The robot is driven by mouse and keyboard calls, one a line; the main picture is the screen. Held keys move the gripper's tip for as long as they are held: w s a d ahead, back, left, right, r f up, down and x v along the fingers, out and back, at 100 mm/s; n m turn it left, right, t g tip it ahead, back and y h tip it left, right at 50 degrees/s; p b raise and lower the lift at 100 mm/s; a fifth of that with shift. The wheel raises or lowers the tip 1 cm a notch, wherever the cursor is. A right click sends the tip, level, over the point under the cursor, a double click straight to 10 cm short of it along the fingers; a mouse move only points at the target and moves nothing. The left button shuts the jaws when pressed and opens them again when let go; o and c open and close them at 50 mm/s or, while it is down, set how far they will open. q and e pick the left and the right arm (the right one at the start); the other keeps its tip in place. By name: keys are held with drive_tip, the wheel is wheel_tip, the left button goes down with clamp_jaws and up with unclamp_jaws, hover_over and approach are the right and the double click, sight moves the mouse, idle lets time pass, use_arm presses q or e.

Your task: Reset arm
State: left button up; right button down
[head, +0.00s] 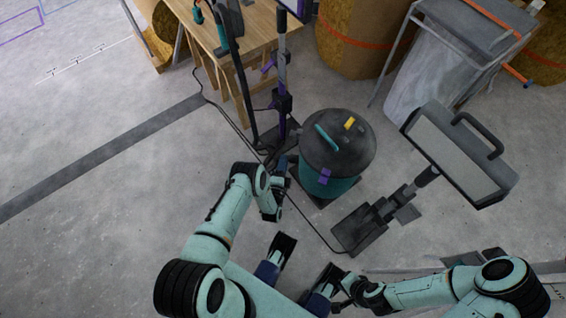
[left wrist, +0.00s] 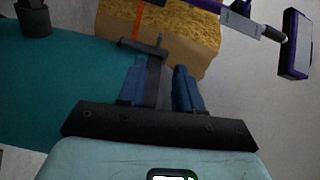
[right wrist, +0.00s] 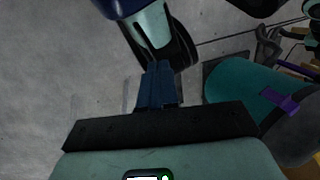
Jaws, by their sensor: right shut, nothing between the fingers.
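My left gripper (head: 281,168) is beside the teal canister (head: 330,185) of a vacuum-like machine with a dark lid. In the left wrist view its two blue fingers (left wrist: 160,88) stand apart. A dark bar shows between or behind them; I cannot tell its depth, and no grip on it shows. My right gripper (head: 345,290) is low in the head view, in front of the canister. In the right wrist view its blue fingers (right wrist: 157,88) are together and empty. The teal canister (right wrist: 245,95) shows to their right.
A work lamp (head: 460,150) on a dark stand is right of the canister. A wooden table (head: 248,45) stands behind, with upright dark and purple poles near it. A cable runs across the floor. A bagged bin frame (head: 435,75) is at the back right. The left floor is clear.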

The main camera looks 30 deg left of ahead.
idle(0.5)
